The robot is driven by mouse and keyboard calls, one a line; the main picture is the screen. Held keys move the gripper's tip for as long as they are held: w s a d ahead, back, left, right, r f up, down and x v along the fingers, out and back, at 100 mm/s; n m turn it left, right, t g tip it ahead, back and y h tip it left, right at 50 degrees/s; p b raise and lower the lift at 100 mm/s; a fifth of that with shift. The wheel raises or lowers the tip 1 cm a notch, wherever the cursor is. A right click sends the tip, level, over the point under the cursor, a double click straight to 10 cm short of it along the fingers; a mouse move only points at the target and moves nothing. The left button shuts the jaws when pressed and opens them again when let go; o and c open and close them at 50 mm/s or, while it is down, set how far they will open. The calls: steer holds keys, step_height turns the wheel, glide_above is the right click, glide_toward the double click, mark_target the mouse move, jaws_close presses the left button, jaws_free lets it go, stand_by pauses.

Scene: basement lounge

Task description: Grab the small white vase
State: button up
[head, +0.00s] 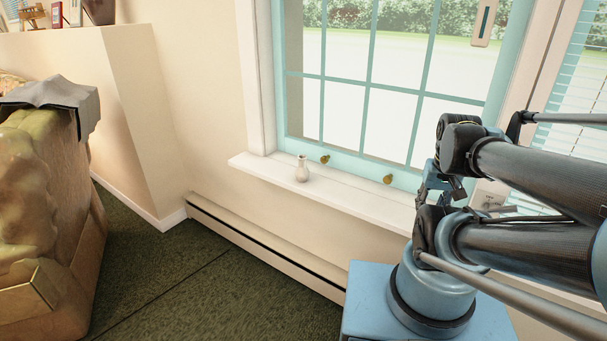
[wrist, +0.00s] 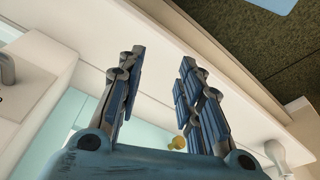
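The small white vase (head: 302,168) stands upright on the white windowsill (head: 335,190), near its left end, in the head view. In the wrist view a pale, narrow-necked shape that looks like the vase (wrist: 277,154) shows at the lower right, partly cut off by the picture edge. My gripper (wrist: 160,62) is open, its two blue-padded fingers apart with nothing between them. It is over the sill, to the right of the vase in the head view and apart from it. In that view my arm hides much of the gripper.
Two brass knobs (head: 325,159) (head: 388,179) sit on the teal window frame (head: 350,165) behind the sill. A baseboard heater (head: 255,247) runs below. A sofa (head: 40,200) stands at the left. The green carpet (head: 190,290) between is clear.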

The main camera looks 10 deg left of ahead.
steer(key=shift+o, duration=1)
steer(key=o, duration=0.5)
steer(key=shift+s+r, duration=0.25)
steer(key=shift+s, duration=0.05)
steer(key=shift+c, duration=0.2)
steer(key=shift+o, duration=1)
steer(key=shift+a+r+n, duration=0.2)
steer(key=shift+r+n, duration=0.1)
steer(key=shift+r, duration=0.1)
step_height(320, 180, up, 9)
steer(key=n+g, duration=0.1)
steer(key=n, duration=1.9)
glide_above(304, 158)
steer(key=s, duration=0.2)
steer(key=f, duration=0.7)
steer(key=w+f, duration=0.1)
steer(key=f, duration=0.3)
steer(key=shift+w+d+f, duration=0.1)
steer(key=shift+f, duration=0.1)
steer(key=f, duration=0.3)
steer(key=shift+s+a+f, duration=0.3)
steer(key=shift+a+f, duration=0.05)
steer(key=shift+a, duration=0.05)
steer(key=shift+w+f, duration=0.1)
steer(key=shift+f, duration=0.7)
